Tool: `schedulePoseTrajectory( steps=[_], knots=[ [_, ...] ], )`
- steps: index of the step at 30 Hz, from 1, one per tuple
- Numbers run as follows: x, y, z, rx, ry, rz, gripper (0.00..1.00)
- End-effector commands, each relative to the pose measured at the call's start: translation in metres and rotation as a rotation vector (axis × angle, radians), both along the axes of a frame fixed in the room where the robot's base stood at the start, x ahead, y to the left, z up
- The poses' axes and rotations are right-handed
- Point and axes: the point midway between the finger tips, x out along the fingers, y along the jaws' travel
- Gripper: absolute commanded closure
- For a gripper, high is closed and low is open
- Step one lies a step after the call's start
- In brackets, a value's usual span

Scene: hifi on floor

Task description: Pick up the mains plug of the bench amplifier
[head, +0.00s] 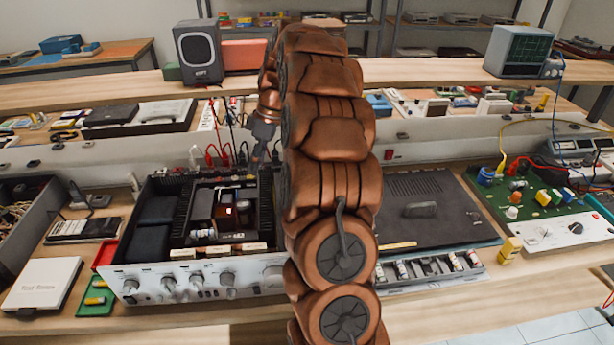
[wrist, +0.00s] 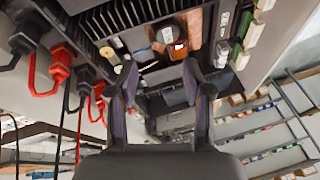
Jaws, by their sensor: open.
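The bench amplifier (head: 200,282) stands on the bench with its cover off, silver knobbed panel facing me. Red plugs (head: 212,154) and black leads stand along its back edge. In the wrist view, black plugs (wrist: 78,73) and red plugs (wrist: 60,68) with leads are at the left, outside my fingers. I cannot tell which, if any, is the mains plug. My gripper (wrist: 161,80) is open and empty, with the amplifier's inside beyond its fingertips. In the head view, it hangs over the amplifier's back edge; my arm hides part of the bench to its right.
A dark flat unit (head: 425,208) stands right of my arm, and a green circuit board (head: 540,198) farther right. A black block with a cable (head: 92,201) lies left of the amplifier. A speaker (head: 198,52) stands on the shelf behind. A white box (head: 42,284) is at front left.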

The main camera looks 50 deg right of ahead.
Motion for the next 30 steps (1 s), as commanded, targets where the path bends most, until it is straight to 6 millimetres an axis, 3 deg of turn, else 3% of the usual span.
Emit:
schedulePoseTrajectory(
  steps=[1,6,16,22,30],
  knots=[
    [0.005,-0.022,-0.005,-0.001,-0.021,0.007,0.50],
    [0.010,-0.085,-0.026,-0.007,-0.087,0.059,0.50],
    [-0.004,-0.186,-0.063,-0.050,-0.187,0.142,0.50],
    [-0.013,-0.215,-0.075,-0.069,-0.213,0.171,0.50],
    [-0.011,-0.216,-0.086,-0.075,-0.219,0.177,0.50]
  ],
)
